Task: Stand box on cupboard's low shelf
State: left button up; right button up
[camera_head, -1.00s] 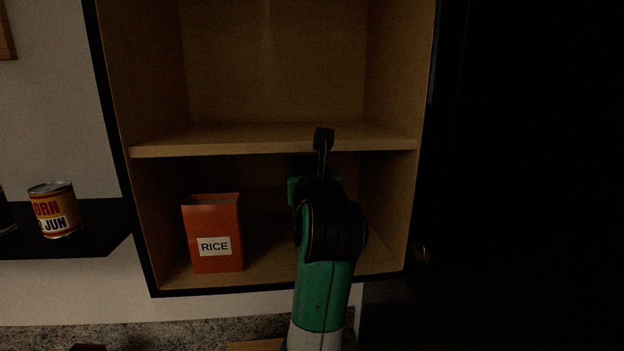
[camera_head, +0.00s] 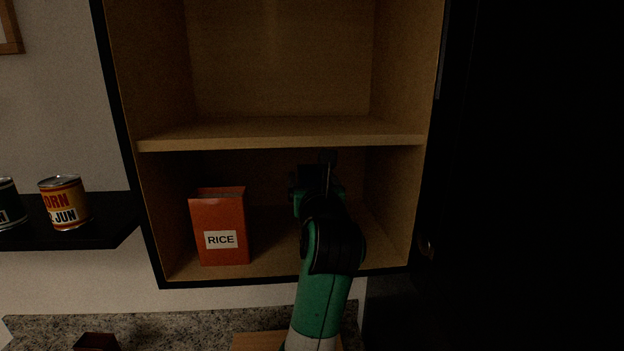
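An orange-red box labelled RICE (camera_head: 220,215) stands upright on the cupboard's low shelf (camera_head: 275,260), towards the left side. Its top edge looks open. My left gripper (camera_head: 322,172) is inside the low compartment, to the right of the box and apart from it, just below the middle shelf. A dark finger points up. My own wrist and the dark shadow hide the rest of the gripper, so I cannot tell its opening or whether it holds anything. My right gripper is out of view.
The middle shelf (camera_head: 280,133) lies above my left gripper, with an empty compartment over it. The cupboard's right wall is close to my arm. A dark object (camera_head: 97,342) sits on the granite counter.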

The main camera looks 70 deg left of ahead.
pick_arm(q)
jog(key=shift+o, duration=0.9)
jog(key=shift+r, duration=0.15)
jog(key=b+v, duration=0.2)
jog(key=v, duration=1)
